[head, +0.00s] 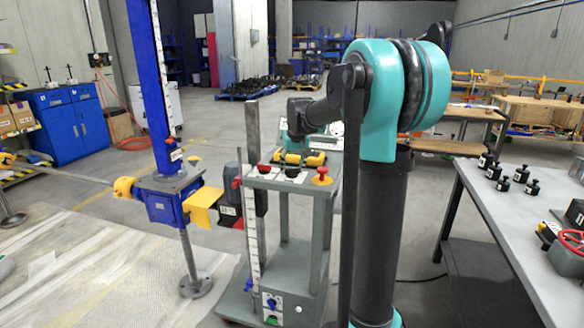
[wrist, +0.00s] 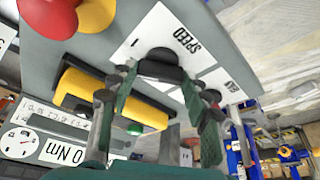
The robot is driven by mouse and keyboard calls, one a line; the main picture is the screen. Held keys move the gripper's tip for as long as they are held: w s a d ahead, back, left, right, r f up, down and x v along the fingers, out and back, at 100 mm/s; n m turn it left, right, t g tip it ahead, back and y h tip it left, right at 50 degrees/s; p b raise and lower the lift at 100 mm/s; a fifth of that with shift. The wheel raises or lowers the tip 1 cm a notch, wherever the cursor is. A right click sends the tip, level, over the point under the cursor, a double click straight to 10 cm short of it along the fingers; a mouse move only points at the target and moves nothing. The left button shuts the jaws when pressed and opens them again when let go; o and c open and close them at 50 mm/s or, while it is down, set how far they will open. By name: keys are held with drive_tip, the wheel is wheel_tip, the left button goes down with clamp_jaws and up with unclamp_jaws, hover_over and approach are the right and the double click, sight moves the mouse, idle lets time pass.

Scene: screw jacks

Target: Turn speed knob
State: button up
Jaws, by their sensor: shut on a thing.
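The black speed knob (wrist: 159,68) sits on a white plate marked SPEED (wrist: 192,42) on the grey panel, upper middle of the wrist view. My gripper (wrist: 157,86) has one finger on each side of the knob and is shut on it. The fingers partly cover the knob, so its exact setting does not show. In the head view, my arm reaches to the far side of the grey machine stand (head: 292,185). The fingertips are not clear there.
A red button on a yellow base (wrist: 75,14) and a yellow bar (wrist: 110,97) are close to my fingers. A torque display (wrist: 62,153) and gauge are at lower left. A blue screw jack (head: 165,200) stands left of the stand; a grey table (head: 500,235) is at right.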

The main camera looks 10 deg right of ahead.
drive_tip(key=shift+n+y, duration=0.4)
drive_tip(key=shift+n, duration=0.8)
drive_tip(key=o, duration=1.2)
drive_tip(key=shift+c, duration=0.2)
drive_tip(key=shift+r, duration=0.1)
drive_tip(key=v, duration=1.1)
drive_tip(key=shift+d+r, duration=0.2)
drive_tip(key=shift+r, duration=0.2)
drive_tip(key=shift+f, duration=0.1)
